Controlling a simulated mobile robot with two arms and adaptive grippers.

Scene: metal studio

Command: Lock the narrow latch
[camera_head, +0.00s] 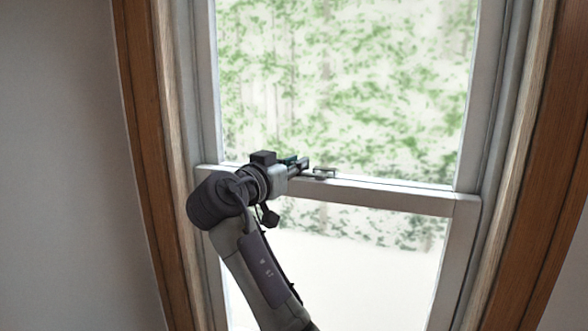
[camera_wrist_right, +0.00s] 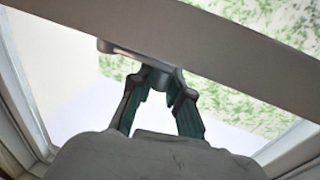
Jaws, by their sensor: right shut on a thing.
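The narrow latch (camera_head: 323,172) is a small grey metal piece on top of the window's middle rail. My right gripper (camera_head: 304,165) is at the left end of the latch, level with the rail. In the right wrist view the latch (camera_wrist_right: 118,48) sticks out from the rail's edge, and its rounded end lies between the fingertips of my right gripper (camera_wrist_right: 158,82). The fingers are shut on that end. The exact contact is partly hidden by the fingers. My left gripper is not in view.
The white window frame's middle rail (camera_head: 390,194) runs across behind my right arm. Glass panes show green foliage above (camera_head: 350,80) and a pale area below. Wooden trim (camera_head: 143,130) borders the window, with a grey wall (camera_head: 60,150) at left.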

